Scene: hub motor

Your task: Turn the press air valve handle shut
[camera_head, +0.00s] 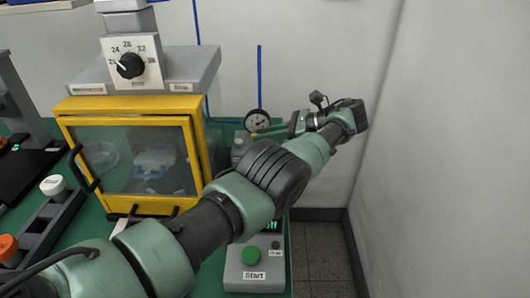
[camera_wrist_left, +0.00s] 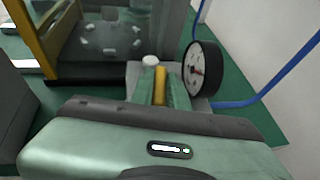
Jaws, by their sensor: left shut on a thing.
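The yellow valve handle (camera_wrist_left: 160,86) shows in the left wrist view between the two green fingers of my left gripper (camera_wrist_left: 162,92). The fingers are shut on it. The grey valve body (camera_wrist_left: 138,72) with a pale round knob sits just behind it. In the head view my left gripper (camera_head: 270,131) reaches in from the right side of the press, just below the round pressure gauge (camera_head: 258,121). The handle is mostly hidden there by the fingers. The gauge also shows right of the fingers in the wrist view (camera_wrist_left: 203,68). My right gripper is not in view.
A yellow-framed press enclosure (camera_head: 128,106) with a clear door stands left of the valve. A grey control box (camera_head: 255,270) with a green Start button is in front. A blue air hose (camera_wrist_left: 290,75) runs on the right, and a bare wall (camera_head: 460,150) closes off that side.

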